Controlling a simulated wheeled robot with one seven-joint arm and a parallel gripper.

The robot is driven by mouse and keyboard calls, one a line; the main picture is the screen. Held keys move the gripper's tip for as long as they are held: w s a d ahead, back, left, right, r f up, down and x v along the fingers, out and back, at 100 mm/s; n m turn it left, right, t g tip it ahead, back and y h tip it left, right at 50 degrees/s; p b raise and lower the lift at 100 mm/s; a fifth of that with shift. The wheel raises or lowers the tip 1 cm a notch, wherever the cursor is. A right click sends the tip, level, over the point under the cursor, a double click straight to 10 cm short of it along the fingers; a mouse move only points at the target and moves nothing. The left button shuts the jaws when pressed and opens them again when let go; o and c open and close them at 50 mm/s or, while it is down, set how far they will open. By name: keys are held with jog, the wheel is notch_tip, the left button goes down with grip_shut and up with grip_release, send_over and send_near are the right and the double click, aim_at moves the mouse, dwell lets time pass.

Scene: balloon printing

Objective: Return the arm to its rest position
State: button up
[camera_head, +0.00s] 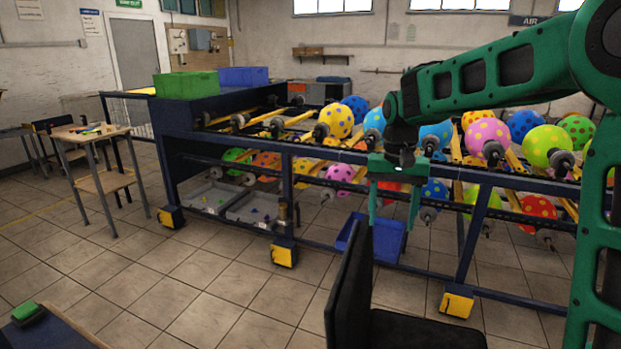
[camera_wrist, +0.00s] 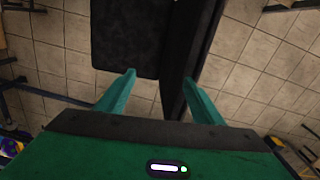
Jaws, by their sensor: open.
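My gripper (camera_head: 394,222) hangs from my green arm at the right of the head view, fingers pointing down. It is open, with nothing between its two green fingers. It is in front of the balloon machine and above a black chair (camera_head: 415,332). In the wrist view the fingers of my gripper (camera_wrist: 160,88) are spread apart, and the black chair (camera_wrist: 125,40) and tiled floor lie beyond them. Whether the gripper touches the chair back cannot be told, though the two look close.
The dark blue machine frame (camera_head: 335,154) carries several dotted balloons (camera_head: 336,121) on yellow rails. Green (camera_head: 186,85) and blue (camera_head: 242,76) bins sit on its left end. A blue bin (camera_head: 376,238) lies behind my gripper. A wooden table (camera_head: 90,131) stands left. The tiled floor at centre left is clear.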

jog(key=s+d+f+m, duration=0.1)
jog(key=s+d, duration=0.7)
jog(key=s, duration=0.4)
jog(key=s+d+f+m, duration=0.1)
jog(key=s+d, duration=0.7)
jog(key=s, duration=0.4)
jog(key=s+f, duration=0.3)
jog(key=s, duration=0.7)
jog(key=shift+d+f+m, duration=0.25)
jog(key=shift+f+m, duration=0.05)
jog(key=shift+f, duration=0.1)
jog(key=shift+w+f, duration=0.25)
jog(key=shift+w, duration=0.45)
